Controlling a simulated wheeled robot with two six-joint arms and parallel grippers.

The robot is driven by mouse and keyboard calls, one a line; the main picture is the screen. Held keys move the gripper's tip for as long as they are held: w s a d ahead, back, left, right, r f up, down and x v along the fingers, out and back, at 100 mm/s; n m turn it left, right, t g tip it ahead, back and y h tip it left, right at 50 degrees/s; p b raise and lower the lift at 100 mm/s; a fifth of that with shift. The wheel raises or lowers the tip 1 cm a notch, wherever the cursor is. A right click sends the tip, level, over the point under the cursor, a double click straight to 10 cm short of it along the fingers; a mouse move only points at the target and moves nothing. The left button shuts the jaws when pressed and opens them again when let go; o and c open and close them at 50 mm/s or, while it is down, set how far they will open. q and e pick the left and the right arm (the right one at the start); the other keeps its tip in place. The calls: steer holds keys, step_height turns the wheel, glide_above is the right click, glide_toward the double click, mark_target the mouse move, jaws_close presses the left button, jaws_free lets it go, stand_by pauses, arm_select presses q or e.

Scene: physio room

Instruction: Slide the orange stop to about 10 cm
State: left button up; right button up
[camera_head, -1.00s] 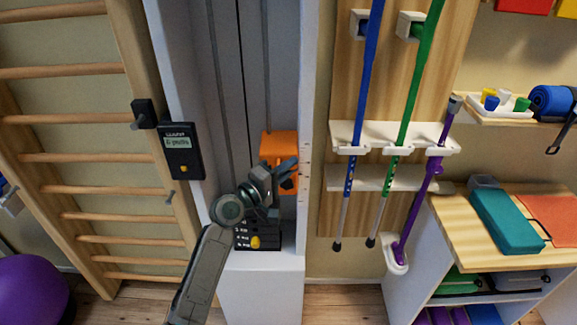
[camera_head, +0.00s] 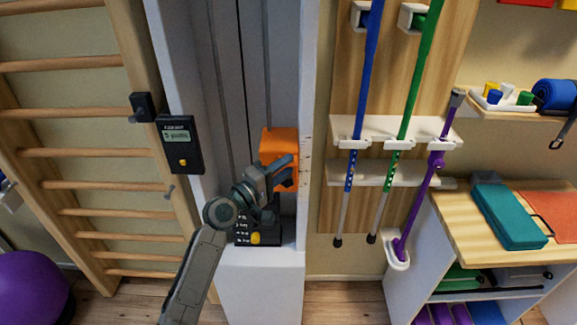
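The orange stop (camera_head: 279,144) sits in the right part of the tall white column frame (camera_head: 260,290), beside a scale of small marks on the frame's right edge. My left gripper (camera_head: 288,172) is in front of the stop's lower part and covers some of it. Its fingers look spread, one above the other. Whether they touch the stop cannot be told. The scale's numbers are too small to read. My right gripper is not in view.
A black box with a yellow knob (camera_head: 257,238) stands below the stop. A small display unit (camera_head: 180,144) hangs on the frame's left post. Wooden wall bars (camera_head: 75,152) are at left.

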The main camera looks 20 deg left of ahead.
arm_select(q)
steer(key=r+b+v, duration=0.1)
steer(key=b+v, duration=0.1)
steer(key=v, duration=0.7)
steer(key=shift+f, duration=0.45)
